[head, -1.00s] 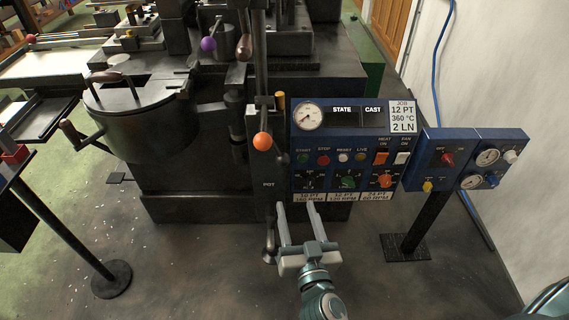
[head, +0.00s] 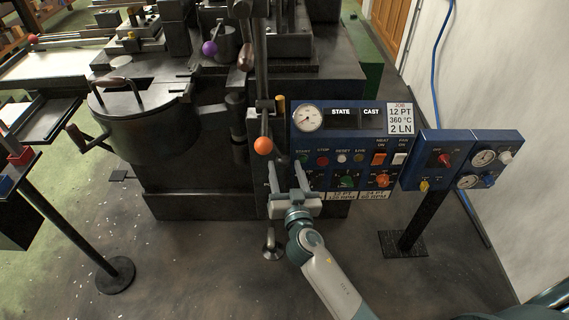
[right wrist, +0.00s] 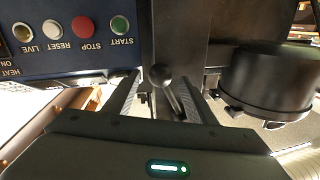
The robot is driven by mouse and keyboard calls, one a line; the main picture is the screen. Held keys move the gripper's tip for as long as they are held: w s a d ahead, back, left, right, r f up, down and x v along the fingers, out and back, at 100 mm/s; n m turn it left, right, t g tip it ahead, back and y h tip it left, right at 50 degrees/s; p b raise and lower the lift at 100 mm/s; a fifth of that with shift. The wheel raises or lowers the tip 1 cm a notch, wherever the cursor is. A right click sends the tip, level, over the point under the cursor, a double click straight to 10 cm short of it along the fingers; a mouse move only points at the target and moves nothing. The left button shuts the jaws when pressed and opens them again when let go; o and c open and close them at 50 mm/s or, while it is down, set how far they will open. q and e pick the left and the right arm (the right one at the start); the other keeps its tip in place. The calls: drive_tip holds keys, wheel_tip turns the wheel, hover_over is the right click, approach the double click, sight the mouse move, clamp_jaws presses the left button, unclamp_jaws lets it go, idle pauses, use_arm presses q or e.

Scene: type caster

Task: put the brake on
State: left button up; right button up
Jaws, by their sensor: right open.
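No lever in view carries a readable brake label. My right gripper (head: 286,178) is open in front of the lower left of the blue control panel. In the right wrist view, a dark ball-topped lever (right wrist: 162,76) shows between its two spread fingers; I cannot tell whether they touch it. In the head view the gripper hides most of that area. A lever with an orange ball (head: 263,146) stands just above and left of the gripper. A metal post with a round foot (head: 271,253) shows below it. My left gripper is not in view.
The control panel (head: 340,145) has start, stop and reset buttons and knobs close to the gripper. A blue gauge box (head: 462,160) stands right on a post. The black pot (head: 140,120) and purple-knobbed lever (head: 209,48) are left.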

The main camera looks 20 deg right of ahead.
drive_tip(key=shift+w+d, duration=0.1)
drive_tip(key=shift+w, duration=0.8)
clamp_jaws()
